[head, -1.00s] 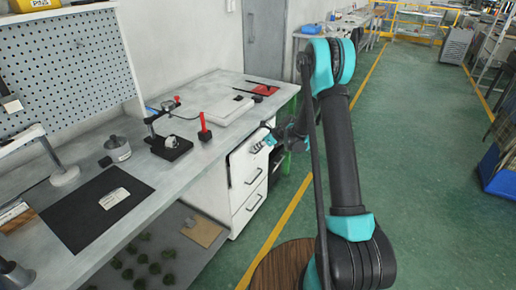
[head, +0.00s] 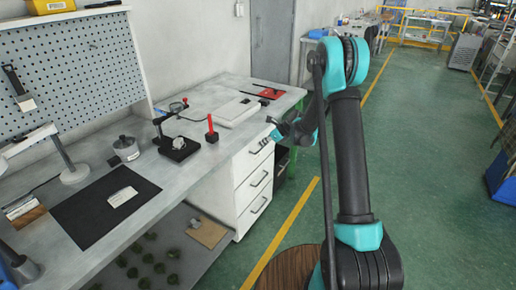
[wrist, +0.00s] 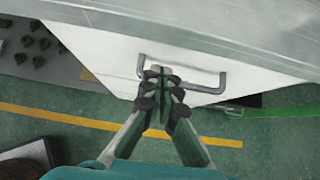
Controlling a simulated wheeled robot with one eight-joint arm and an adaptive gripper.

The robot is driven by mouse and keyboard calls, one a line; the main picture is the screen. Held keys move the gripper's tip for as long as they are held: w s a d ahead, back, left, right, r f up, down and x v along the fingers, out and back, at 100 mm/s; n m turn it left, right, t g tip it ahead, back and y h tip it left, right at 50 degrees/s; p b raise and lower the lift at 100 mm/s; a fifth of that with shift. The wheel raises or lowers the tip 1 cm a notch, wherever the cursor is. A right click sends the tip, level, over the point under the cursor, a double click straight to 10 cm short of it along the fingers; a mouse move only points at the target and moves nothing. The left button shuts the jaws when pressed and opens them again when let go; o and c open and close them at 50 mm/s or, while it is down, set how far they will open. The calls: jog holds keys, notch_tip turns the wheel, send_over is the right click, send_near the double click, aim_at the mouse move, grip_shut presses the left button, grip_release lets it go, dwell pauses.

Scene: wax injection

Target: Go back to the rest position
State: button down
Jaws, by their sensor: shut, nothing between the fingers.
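My gripper (wrist: 162,92) is in the middle of the wrist view, with its dark fingertips together and nothing between them. In that view it shows in front of the white drawer cabinet (wrist: 110,60) and overlaps the metal drawer handle (wrist: 205,87); I cannot tell the gap between them. In the head view my gripper (head: 279,131) is small and partly hidden by my arm. It is beside the right end of the workbench, near the upper drawers of the cabinet (head: 228,190).
The grey workbench (head: 185,190) holds a black mat (head: 80,215), a stand with a black base (head: 180,149), a red-topped tool (head: 211,128) and a white slab (head: 225,113). Dark green lumps (head: 155,265) lie on the lower shelf.

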jog(key=s+d+r+n+h, duration=0.1)
jog(key=s+d+r+n, duration=0.3)
jog(key=s, duration=0.3)
jog(key=s+d+r+n+h, duration=0.25)
jog(key=s+d+n, duration=0.2)
jog(key=s, duration=0.25)
jog(key=s+d+r+n, duration=0.3)
jog(key=s+d+r, duration=0.1)
jog(key=s, duration=0.4)
jog(key=s+d+f+n+h, duration=0.1)
jog(key=s+d+n, duration=0.2)
jog(key=s, duration=0.4)
jog(key=s+d+f+n+h, duration=0.1)
jog(key=s+d+n+h, duration=0.1)
jog(key=s+n, duration=0.3)
jog(key=s+d+f+n+h, duration=0.1)
jog(key=s+d+n, duration=0.3)
jog(key=s, duration=0.5)
jog(key=shift+s+d, duration=0.35)
jog(key=shift+s, duration=0.05)
jog(key=shift+f+n, duration=0.1)
jog(key=shift+n, duration=0.15)
